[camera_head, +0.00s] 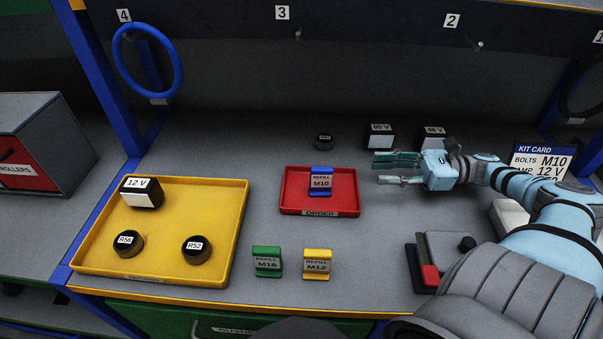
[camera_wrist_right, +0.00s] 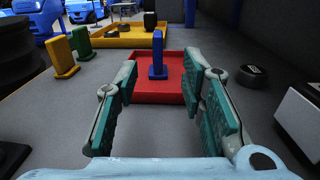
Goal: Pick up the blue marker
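The blue marker (camera_head: 321,181), labelled REFILL M10, stands upright in the red tray (camera_head: 290,208) labelled ORDER. In the right wrist view the blue marker (camera_wrist_right: 158,55) shows edge-on, ahead and between the fingers. My right gripper (camera_head: 390,170) is to the right of the red tray, with its fingers pointing left towards it. In the right wrist view my right gripper (camera_wrist_right: 165,115) is open with nothing between its teal pads. My left gripper is not in view.
A green marker (camera_head: 267,261) and a yellow marker (camera_head: 317,263) stand at the front. A yellow tray (camera_head: 205,230) at left holds a 12 V block and two black discs. Bare counter surrounds the red tray.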

